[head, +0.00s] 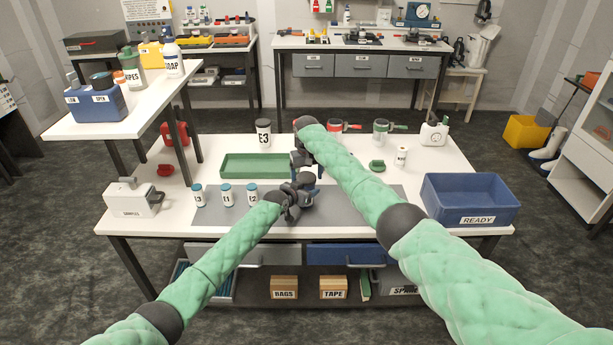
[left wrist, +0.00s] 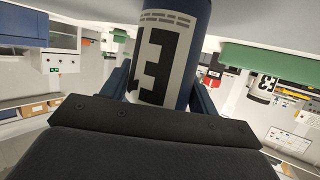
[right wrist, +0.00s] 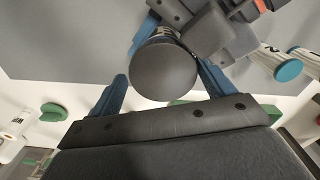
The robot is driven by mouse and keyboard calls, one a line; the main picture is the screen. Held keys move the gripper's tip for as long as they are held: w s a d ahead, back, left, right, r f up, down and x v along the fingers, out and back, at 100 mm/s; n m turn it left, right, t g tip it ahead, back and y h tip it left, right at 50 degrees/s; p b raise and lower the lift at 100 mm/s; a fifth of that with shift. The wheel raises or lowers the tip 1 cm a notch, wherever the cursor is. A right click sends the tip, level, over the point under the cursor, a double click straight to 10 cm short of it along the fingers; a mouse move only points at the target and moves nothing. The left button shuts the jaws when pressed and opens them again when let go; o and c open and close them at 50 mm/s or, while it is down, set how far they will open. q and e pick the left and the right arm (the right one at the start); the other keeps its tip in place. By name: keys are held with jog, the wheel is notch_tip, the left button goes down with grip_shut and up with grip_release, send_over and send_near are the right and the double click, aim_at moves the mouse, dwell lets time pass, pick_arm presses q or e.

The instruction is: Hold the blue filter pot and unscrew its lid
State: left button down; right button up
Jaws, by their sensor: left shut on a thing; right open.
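The pot's round dark grey lid (right wrist: 163,70) faces the right wrist camera. My right gripper (right wrist: 162,82) is open, its blue fingers on either side of the lid. I cannot tell whether they touch it. In the head view, my left gripper (head: 299,190) and right gripper (head: 304,162) meet over the grey mat and mostly hide the pot.
The grey mat (head: 340,212) carries several small white jars (head: 227,194) with blue caps. A green tray (head: 235,176) lies behind. Another dark-lidded E3 container (head: 263,139) stands farther back. A blue READY crate (head: 471,206) is at the right, a white box (head: 132,200) at the left.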

jog(key=shift+s+a, duration=0.2)
jog(key=shift+a, duration=0.2)
